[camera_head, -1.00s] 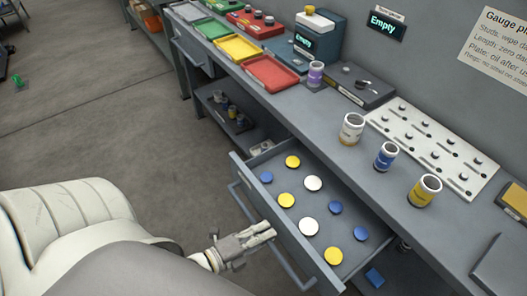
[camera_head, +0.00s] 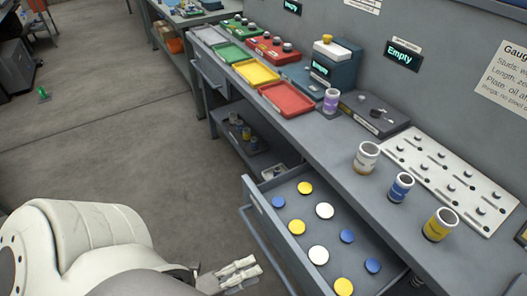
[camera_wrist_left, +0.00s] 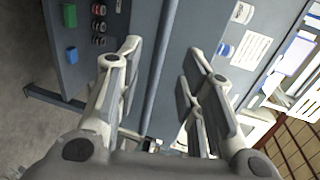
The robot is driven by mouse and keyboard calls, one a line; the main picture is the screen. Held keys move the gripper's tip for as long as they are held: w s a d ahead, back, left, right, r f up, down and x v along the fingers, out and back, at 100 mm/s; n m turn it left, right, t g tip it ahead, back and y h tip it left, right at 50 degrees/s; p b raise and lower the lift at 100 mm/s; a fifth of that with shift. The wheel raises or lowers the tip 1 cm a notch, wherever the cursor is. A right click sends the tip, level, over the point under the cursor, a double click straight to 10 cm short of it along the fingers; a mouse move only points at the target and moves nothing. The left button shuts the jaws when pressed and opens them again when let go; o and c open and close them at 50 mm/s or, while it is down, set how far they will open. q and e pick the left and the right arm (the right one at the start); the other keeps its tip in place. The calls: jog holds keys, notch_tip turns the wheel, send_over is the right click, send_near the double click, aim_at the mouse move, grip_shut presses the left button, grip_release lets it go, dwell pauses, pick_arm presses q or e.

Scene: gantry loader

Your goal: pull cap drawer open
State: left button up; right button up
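The cap drawer (camera_head: 276,226) is pulled out from under the bench. Yellow, white and blue round caps lie spread in it, several in all. Its bar handle (camera_head: 262,241) runs along the front face. My left gripper (camera_head: 250,268) is just outside the handle in the head view, apart from it. In the left wrist view its two fingers (camera_wrist_left: 165,62) are spread with nothing between their pads. A long bar (camera_wrist_left: 159,75) shows beyond them, in line with the gap. My right gripper is not in view.
The bench (camera_head: 330,140) carries a red tray (camera_head: 287,98), a yellow tray (camera_head: 256,72), a white peg plate (camera_head: 450,180) and open jars (camera_head: 367,157). A lower shelf (camera_head: 245,143) holds small jars. The floor left of the drawer is clear.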

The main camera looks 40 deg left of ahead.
pick_arm(q)
jog(key=shift+v, duration=2.2)
